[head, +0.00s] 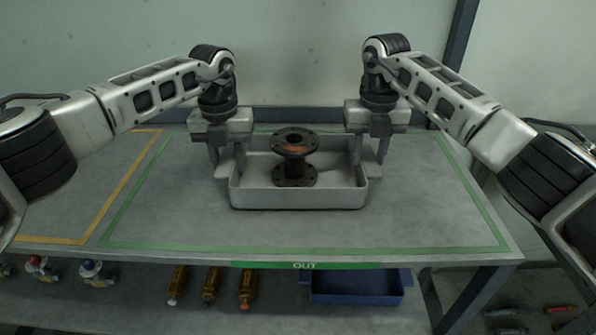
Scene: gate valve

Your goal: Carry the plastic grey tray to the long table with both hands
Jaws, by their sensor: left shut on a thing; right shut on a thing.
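The grey plastic tray (298,199) is in the middle of the head view, within the green outline on the table (400,225). A dark flanged spool piece (294,158) with a rusty orange patch stands upright inside it. My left gripper (228,165) points down and is shut on the tray's left side wall. My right gripper (370,160) points down and is shut on the tray's right side wall. Whether the tray's underside touches the table is hard to tell.
A yellow outline (125,195) lies left of the green one. The front edge carries a green "OUT" label (304,266). On a lower shelf are several amber cylinders (212,284), valves with coloured knobs (92,272) and a blue bin (355,290). A wall stands behind the table.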

